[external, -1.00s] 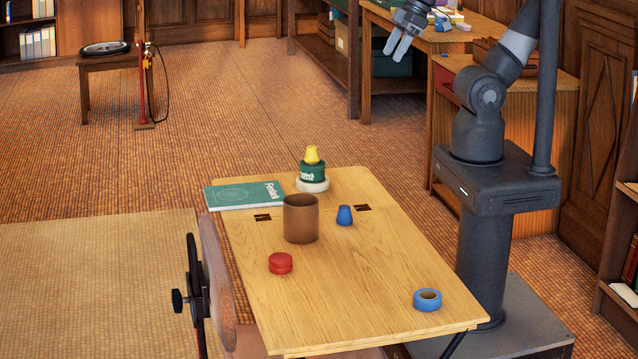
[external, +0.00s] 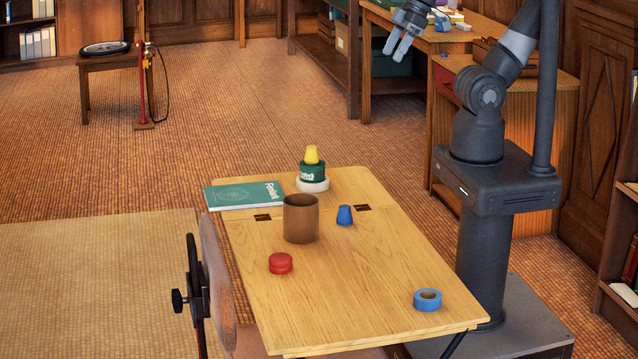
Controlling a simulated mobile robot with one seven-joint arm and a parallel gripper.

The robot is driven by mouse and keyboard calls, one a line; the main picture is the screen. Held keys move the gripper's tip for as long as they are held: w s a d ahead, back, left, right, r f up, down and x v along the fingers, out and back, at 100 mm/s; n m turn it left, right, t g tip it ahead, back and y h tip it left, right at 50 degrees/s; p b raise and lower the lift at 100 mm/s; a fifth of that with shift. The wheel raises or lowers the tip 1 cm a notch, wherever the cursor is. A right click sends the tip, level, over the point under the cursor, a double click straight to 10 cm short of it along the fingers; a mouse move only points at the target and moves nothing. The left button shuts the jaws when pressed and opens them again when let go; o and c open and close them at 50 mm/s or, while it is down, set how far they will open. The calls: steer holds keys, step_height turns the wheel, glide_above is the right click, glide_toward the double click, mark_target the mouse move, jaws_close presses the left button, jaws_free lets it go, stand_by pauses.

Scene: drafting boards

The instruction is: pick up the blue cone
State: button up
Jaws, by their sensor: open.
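The blue cone (external: 345,216) stands upright on the wooden drafting board (external: 345,300), just right of a brown cylindrical cup. Its top looks blunt. My gripper (external: 398,48) is open and empty at the top of the external view. It is raised well above the board and far from the cone. Nothing hides the cone.
The brown cup (external: 301,219) is close left of the cone. A green book (external: 244,195), a white, green and yellow stack (external: 312,171), a red round piece (external: 280,263) and a blue tape roll (external: 428,299) are on the board. The front middle is clear.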

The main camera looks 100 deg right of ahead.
steer(key=m+g, duration=0.2)
steer(key=g, duration=0.4)
glide_above(345, 207)
step_height(345, 207, down, 27)
steer(key=shift+d+f, duration=0.15)
steer(key=shift+f, duration=5.8)
steer(key=shift+c, duration=0.3)
steer(key=c, duration=1)
steer(key=shift+r, duration=0.2)
